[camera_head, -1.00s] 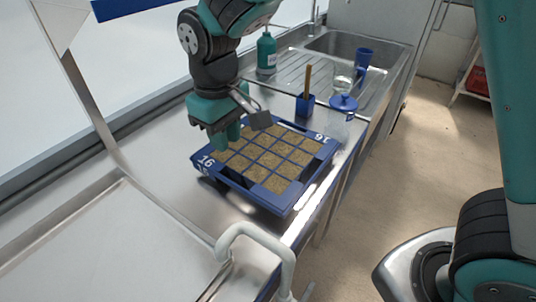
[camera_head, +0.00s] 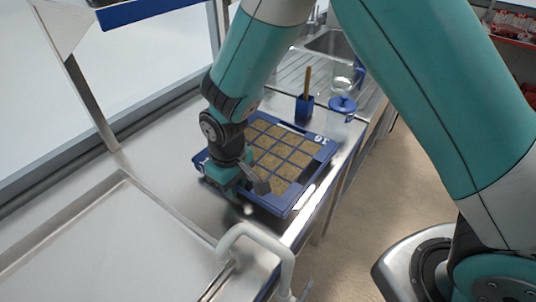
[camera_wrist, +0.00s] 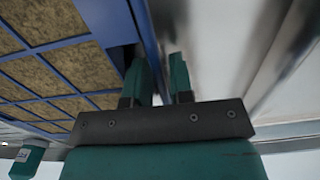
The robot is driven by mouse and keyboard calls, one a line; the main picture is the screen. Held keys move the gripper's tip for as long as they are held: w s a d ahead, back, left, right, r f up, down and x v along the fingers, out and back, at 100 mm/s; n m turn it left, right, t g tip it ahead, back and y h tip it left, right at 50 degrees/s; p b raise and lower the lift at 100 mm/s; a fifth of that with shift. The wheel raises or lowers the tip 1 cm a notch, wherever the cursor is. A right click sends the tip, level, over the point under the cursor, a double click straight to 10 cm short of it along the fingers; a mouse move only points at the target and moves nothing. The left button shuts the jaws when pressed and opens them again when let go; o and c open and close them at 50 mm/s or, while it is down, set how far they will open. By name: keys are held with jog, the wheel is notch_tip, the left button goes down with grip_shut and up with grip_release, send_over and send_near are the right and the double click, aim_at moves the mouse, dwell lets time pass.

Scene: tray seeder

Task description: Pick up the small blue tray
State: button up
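The blue tray (camera_head: 308,180) lies on the steel counter, its square cells filled with brown soil and white numbers on its rim. My gripper (camera_head: 236,192) is low at the tray's near left side, and my wrist hides part of that edge. In the wrist view, the tray's blue side wall (camera_wrist: 150,35) runs down between the two green fingers of my gripper (camera_wrist: 161,75). The fingers are apart, one on the soil side and one outside. A gap shows between the wall and the outer finger.
A small blue pot (camera_head: 304,108) with a wooden stick and a blue-lidded jar (camera_head: 342,107) stand just behind the tray. A sink (camera_head: 330,42) is further back. A curved pale pipe (camera_head: 258,235) rises close in front. Another blue edge (camera_head: 150,12) hangs at the top left.

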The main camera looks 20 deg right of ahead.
grip_shut()
jog(key=shift+w+r, duration=0.1)
jog(key=shift+r, duration=0.05)
